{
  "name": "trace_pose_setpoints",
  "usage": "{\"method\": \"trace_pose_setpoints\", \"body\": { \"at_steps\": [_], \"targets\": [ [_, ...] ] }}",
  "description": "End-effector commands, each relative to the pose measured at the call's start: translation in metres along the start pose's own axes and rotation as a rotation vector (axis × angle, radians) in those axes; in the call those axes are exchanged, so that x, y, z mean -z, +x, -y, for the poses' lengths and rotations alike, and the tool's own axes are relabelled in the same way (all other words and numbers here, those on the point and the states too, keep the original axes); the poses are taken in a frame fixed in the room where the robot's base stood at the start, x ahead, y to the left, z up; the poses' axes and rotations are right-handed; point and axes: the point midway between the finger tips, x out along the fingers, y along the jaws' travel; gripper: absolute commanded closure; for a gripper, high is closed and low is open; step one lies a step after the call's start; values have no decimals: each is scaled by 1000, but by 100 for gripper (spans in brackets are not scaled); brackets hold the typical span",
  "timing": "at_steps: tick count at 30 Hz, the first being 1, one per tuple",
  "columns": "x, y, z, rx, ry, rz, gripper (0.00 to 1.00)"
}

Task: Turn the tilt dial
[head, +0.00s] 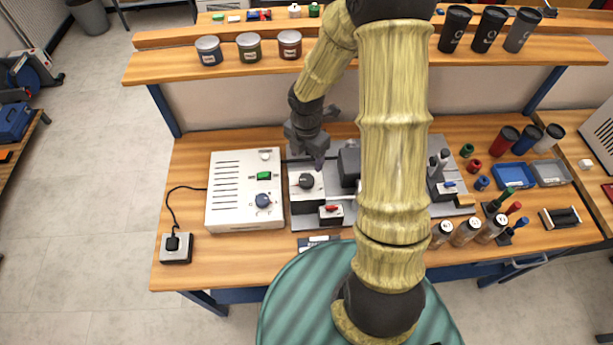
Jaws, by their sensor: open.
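My gripper (317,163) is open and points down over the bench, just above and right of a black round dial (306,181). This dial sits on a small white-topped box on the grey base plate. A blue-grey knob (263,200) is on the white control unit (228,215) to the left. I cannot read any label to tell which of them is the tilt dial. The fingers look apart from both knobs. My arm hides part of the machine on the base plate.
A red switch (331,209) sits just below the black dial, and a green switch (264,175) is on the control unit. A dark machine block (349,165) stands right of my gripper. Bottles and cups stand at the right.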

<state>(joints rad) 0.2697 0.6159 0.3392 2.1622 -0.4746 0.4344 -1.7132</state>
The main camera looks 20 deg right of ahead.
Motion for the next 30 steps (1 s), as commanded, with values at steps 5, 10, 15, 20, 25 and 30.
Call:
{"method": "trace_pose_setpoints", "body": {
  "at_steps": [5, 10, 15, 20, 25, 30],
  "targets": [
    [1, 33, 0, 4, -2, -2, 35],
    [1, 61, 0, 3, -1, -2, 35],
    [1, 86, 0, 3, -1, -2, 35],
    [0, 101, 0, 1, -1, 0, 35],
    [0, 106, 0, -1, 0, 0, 35],
    [0, 106, 0, -1, 0, 0, 35]
  ]
}}
